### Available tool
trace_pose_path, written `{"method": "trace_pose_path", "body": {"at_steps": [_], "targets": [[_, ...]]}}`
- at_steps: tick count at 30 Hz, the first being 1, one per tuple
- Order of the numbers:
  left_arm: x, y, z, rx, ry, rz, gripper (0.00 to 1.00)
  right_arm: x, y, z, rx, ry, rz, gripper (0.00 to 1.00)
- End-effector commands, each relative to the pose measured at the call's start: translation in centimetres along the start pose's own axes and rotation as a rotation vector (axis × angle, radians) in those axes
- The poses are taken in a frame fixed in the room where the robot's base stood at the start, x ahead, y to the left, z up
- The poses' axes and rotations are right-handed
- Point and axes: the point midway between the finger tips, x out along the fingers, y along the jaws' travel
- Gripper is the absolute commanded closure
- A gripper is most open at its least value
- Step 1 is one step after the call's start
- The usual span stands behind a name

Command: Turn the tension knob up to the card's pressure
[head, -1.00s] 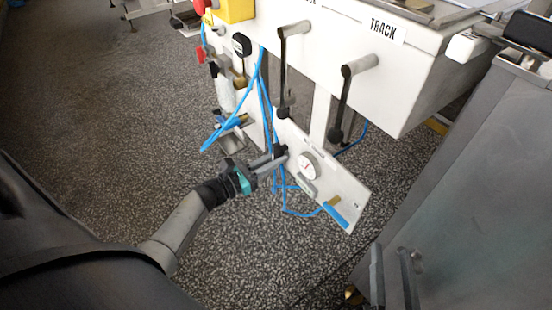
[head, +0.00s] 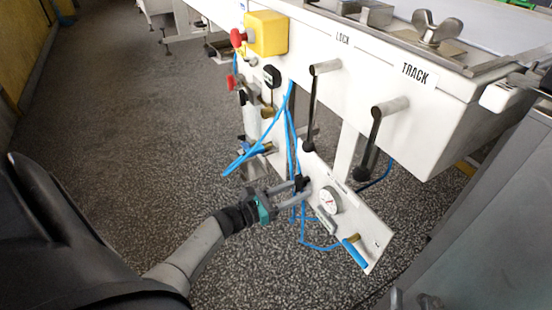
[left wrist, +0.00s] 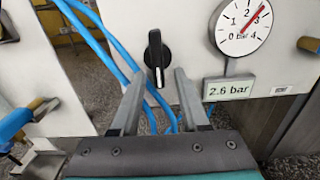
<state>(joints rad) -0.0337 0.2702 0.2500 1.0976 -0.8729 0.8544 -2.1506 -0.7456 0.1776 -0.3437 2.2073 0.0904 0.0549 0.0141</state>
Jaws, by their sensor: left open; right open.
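The black tension knob (left wrist: 156,58) stands out from the white panel (head: 372,237), its grip bar roughly upright in the left wrist view. It also shows small in the head view (head: 303,184). My left gripper (left wrist: 157,82) is open, its fingers at the knob's lower left and lower right; I cannot tell whether they touch it. The head view shows this gripper (head: 299,189) reaching the panel from the left. The round gauge (left wrist: 236,42) has a red needle pointing between 2 and 3. The card (left wrist: 229,89) below it reads 2.6 bar. My right gripper is not in view.
Blue hoses (head: 289,130) hang left of the knob and pass behind the left fingers. Two black-handled cranks (head: 313,105) hang above the panel, near the labels LOCK and TRACK. A grey cabinet (head: 490,220) stands at the right. Speckled floor lies open at left.

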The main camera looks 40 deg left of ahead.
Motion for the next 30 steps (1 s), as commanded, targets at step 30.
{"method": "trace_pose_path", "body": {"at_steps": [30], "targets": [[-14.8, 0.0, 0.0, 0.001, 0.002, 0.001, 0.55, -0.1, 3.9, 1.9, -0.088, -0.443, 0.098, 0.50]]}}
